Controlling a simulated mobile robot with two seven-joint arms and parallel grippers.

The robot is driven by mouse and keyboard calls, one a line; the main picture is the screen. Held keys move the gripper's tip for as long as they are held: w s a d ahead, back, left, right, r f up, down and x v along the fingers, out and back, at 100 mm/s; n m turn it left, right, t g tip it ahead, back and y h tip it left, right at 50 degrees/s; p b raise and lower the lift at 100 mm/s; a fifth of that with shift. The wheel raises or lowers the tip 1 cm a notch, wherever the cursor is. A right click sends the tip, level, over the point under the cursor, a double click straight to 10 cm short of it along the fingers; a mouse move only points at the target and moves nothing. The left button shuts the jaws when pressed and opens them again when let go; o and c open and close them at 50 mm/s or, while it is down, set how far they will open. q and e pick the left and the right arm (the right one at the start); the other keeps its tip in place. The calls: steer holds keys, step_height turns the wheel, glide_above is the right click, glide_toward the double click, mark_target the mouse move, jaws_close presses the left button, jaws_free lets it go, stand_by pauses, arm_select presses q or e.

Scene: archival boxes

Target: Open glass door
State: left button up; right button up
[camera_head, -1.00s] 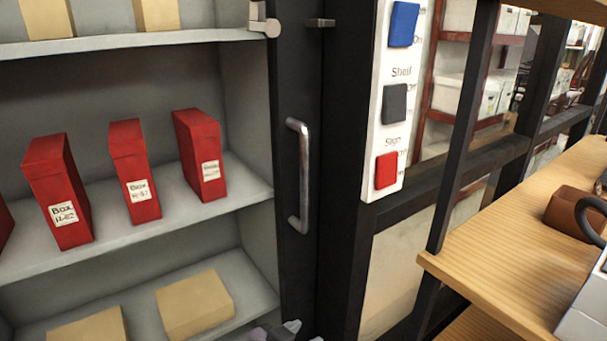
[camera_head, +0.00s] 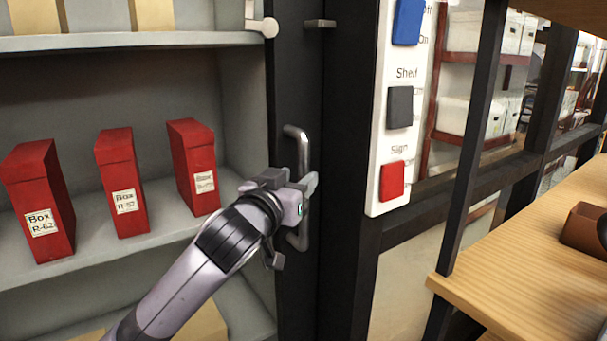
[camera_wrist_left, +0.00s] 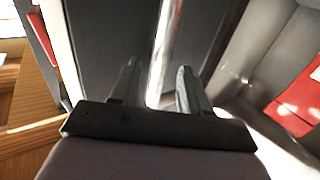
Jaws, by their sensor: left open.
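The glass door's black frame (camera_head: 341,130) stands at the middle of the head view, with shelves seen through the pane to its left. A vertical metal handle (camera_head: 303,240) is fixed to the frame; my gripper hides its middle part. My left gripper (camera_head: 307,180) is at the handle. In the left wrist view the bright handle (camera_wrist_left: 165,45) runs between the two spread fingers of the left gripper (camera_wrist_left: 158,85). The fingers look open around the handle; contact cannot be told. My right gripper is not in view.
A white panel (camera_head: 373,190) with a blue, a grey and a red switch is right of the handle. Red boxes (camera_head: 123,190) stand on the shelf at left. A wooden shelf (camera_head: 520,270) with a brown object (camera_head: 585,232) juts in at right.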

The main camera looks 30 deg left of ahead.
mark_target(301, 176)
arm_select(q)
steer(key=shift+w+a, duration=0.2)
steer(key=shift+w, duration=0.8)
steer(key=shift+w+a, duration=0.2)
steer(key=shift+w, duration=0.75)
jaws_close()
